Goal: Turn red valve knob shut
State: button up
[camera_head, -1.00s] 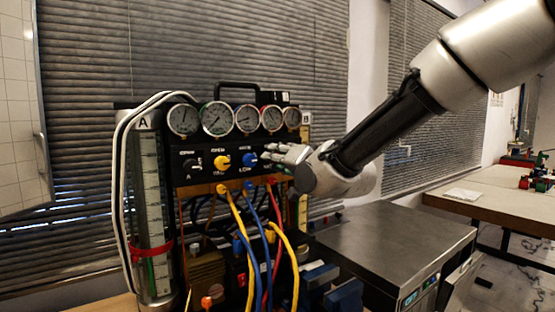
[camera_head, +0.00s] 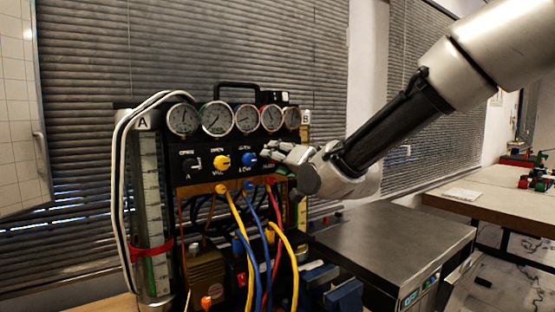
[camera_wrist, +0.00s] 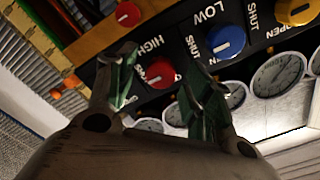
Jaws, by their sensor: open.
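The red valve knob (camera_wrist: 160,73) shows in the wrist view on the black panel, near the words HIGH and SHUT. My gripper (camera_wrist: 162,75) is open, with one finger on each side of the red knob in that picture. I cannot tell whether the fingers touch it. In the head view my gripper (camera_head: 272,148) is at the right end of the panel (camera_head: 205,178), and it hides the red knob there. The blue knob (camera_wrist: 226,41) is right beside the right finger in the wrist view.
A yellow knob (camera_head: 222,161) sits further left on the panel. Several round gauges (camera_head: 217,118) stand above the knobs. Yellow, blue and red hoses (camera_head: 257,235) hang below. A steel-topped cabinet (camera_head: 395,240) stands to the right of the rig.

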jog(key=v, duration=1.1)
jog(key=s+f+n+g+h, duration=0.25)
jog(key=f+n+g, duration=0.2)
jog(key=f, duration=0.55)
jog(key=s+d+f+n+g+h, duration=0.2)
jog(key=s+d+f+g, duration=0.25)
jog(key=d, duration=0.25)
jog(key=s+d+m+h, duration=0.1)
jog(key=s+d, duration=0.3)
jog(key=d, duration=0.3)
jog(key=s+d+m+g+h, duration=0.1)
jog(key=s+d+h, duration=0.1)
jog(key=s+d, duration=0.3)
jog(key=s+d+m+h, duration=0.2)
jog(key=s+d, duration=0.2)
jog(key=d, duration=0.6)
jog(key=shift+s+d+r+g, duration=0.25)
jog(key=shift+d+r+g, duration=0.05)
jog(key=shift+d+r, duration=0.1)
jog(key=shift+h, duration=0.25)
